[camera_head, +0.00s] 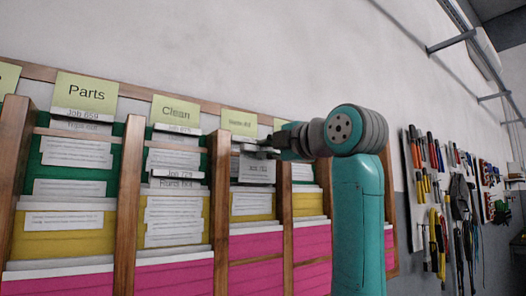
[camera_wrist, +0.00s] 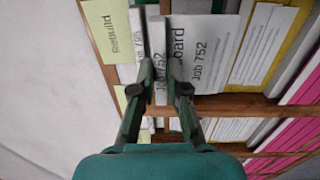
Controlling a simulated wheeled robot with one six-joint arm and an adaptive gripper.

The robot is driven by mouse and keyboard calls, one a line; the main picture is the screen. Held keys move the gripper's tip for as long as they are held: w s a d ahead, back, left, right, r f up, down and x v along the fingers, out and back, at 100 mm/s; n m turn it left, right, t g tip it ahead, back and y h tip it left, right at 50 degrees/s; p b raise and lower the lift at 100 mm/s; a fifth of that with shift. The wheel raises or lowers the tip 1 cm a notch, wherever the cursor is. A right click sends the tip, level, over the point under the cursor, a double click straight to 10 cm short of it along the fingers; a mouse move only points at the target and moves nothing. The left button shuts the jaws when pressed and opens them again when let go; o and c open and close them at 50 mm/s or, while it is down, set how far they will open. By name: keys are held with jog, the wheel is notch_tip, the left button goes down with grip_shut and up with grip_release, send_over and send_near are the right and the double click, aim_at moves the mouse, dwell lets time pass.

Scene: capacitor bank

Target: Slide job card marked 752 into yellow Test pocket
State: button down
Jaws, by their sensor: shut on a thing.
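The white job card marked 752 (camera_wrist: 205,55) is in my gripper (camera_wrist: 167,70), and its print reads "Job 752" in the wrist view. The fingers hide part of the card. In the head view my gripper (camera_head: 255,146) is in front of the upper part of the third rack column, with a pale card (camera_head: 256,170) just below the fingers. Yellow pockets (camera_head: 251,216) form the middle row of the rack. I cannot read a Test label in either view; a label behind my gripper is partly hidden.
The wooden rack has upright dividers (camera_head: 131,190) and labels Parts (camera_head: 86,95) and Clean (camera_head: 176,112). Pockets hold several papers, with green above and magenta (camera_head: 175,277) below. A Rebuild label (camera_wrist: 110,32) shows in the wrist view. Tool boards (camera_head: 440,180) hang at right.

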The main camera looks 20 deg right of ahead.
jog(key=v, duration=0.8)
jog(key=shift+s+r, duration=0.35)
jog(key=shift+r, duration=0.15)
dwell(0.4)
jog(key=shift+d, duration=0.1)
dwell(0.5)
